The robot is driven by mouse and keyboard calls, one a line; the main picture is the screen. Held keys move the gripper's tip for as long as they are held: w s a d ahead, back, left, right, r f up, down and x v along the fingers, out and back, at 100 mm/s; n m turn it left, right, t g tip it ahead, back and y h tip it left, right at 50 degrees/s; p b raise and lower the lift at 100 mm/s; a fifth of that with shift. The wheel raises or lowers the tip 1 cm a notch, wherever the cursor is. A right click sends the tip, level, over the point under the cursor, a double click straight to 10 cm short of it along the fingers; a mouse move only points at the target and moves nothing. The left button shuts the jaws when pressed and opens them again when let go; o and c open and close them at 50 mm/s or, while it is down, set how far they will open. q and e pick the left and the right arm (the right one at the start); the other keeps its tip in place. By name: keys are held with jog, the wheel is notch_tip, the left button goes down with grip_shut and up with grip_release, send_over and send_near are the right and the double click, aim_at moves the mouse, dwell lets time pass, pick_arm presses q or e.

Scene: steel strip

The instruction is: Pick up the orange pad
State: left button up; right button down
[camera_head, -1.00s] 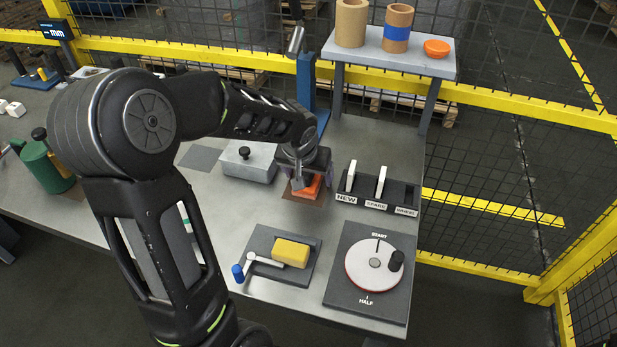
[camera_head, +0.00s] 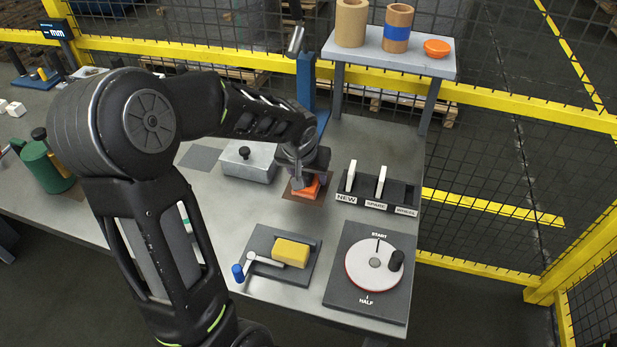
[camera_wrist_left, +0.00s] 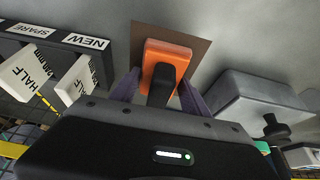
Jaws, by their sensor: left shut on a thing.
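The orange pad (camera_head: 306,188) sits at a brown square patch (camera_head: 291,192) on the steel table; I cannot tell whether it touches the patch. My left gripper (camera_head: 305,180) comes down over the pad from above and is shut on it. In the left wrist view the orange pad (camera_wrist_left: 168,55) has a black handle (camera_wrist_left: 161,84) on top, between the two purple-grey fingers of my left gripper (camera_wrist_left: 160,88). The fingertips are partly hidden behind the gripper body. My right gripper is not in view.
A grey block with a black knob (camera_head: 248,163) stands left of the pad. A rack labelled NEW, SPARE and WHEEL (camera_head: 377,190) stands to the right. In front are a yellow block (camera_head: 291,252) on a crank plate and a dial plate (camera_head: 345,294). A raised shelf (camera_head: 400,62) stands behind.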

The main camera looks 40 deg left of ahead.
pick_arm(q)
notch_tip(320, 180, up, 10)
jog(key=shift+r+b, duration=0.1)
jog(key=shift+b, duration=0.25)
dwell(0.4)
